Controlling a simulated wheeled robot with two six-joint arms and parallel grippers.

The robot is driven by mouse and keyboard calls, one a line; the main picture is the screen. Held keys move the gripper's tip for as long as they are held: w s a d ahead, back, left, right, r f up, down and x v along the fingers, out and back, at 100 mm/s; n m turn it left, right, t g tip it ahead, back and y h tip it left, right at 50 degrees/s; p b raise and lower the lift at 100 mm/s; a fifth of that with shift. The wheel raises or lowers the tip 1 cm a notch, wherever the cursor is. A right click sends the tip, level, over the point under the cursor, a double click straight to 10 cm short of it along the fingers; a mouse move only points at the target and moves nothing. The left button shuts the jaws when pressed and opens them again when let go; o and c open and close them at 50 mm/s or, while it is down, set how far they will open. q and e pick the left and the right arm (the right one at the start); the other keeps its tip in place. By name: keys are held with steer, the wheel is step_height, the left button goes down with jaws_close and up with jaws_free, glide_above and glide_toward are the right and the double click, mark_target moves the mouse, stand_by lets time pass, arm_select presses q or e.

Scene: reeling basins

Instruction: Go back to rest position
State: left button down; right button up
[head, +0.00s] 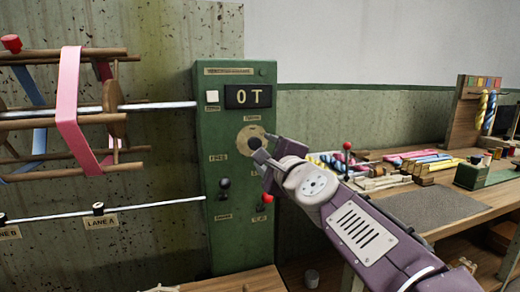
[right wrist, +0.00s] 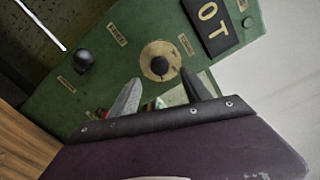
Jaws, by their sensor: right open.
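My right gripper (head: 264,160) is in front of the green control box (head: 232,84), close to its round tan dial (head: 246,132) with a black knob. In the right wrist view the gripper (right wrist: 163,82) is open, with nothing between its two fingers. The dial (right wrist: 149,70) and its black knob (right wrist: 160,65) show just beyond the fingertips; I cannot tell whether they touch. The box's display (head: 248,96) reads "OT". My left gripper is not in view.
A wooden reel with pink and blue bands (head: 68,100) stands at left. A black-knobbed lever (head: 224,184) and a red knob (head: 268,198) are on the box. A workbench (head: 470,222) at right holds colored skeins (head: 427,158) and a wooden rack (head: 463,110).

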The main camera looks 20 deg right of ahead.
steer(key=shift+s, duration=0.5)
step_height(320, 180, down, 17)
steer(key=a+n+g, duration=0.2)
steer(key=n+g, duration=0.3)
steer(key=n, duration=0.1)
steer(key=s+f+n+g, duration=0.2)
steer(key=s+f+n, duration=0.1)
steer(key=f, duration=0.4)
steer(key=s+f+n+g, duration=0.3)
steer(key=s+f+n, duration=0.1)
steer(key=f, duration=0.4)
steer(key=s+f+n+g, duration=0.2)
steer(key=s+f, duration=0.3)
steer(key=f, duration=0.3)
steer(key=shift+s+d+n+g, duration=0.1)
steer(key=shift+s+n+g, duration=0.3)
steer(key=shift+n, duration=0.4)
steer(key=s+d+f+n+g, duration=0.2)
steer(key=s+f+n+g, duration=0.4)
steer(key=s, duration=0.5)
step_height(320, 180, up, 30)
steer(key=m+t+p, duration=0.1)
steer(key=t+p, duration=0.1)
steer(key=p, duration=2.9)
steer(key=shift+w+h, duration=0.35)
steer(key=shift+h, duration=0.05)
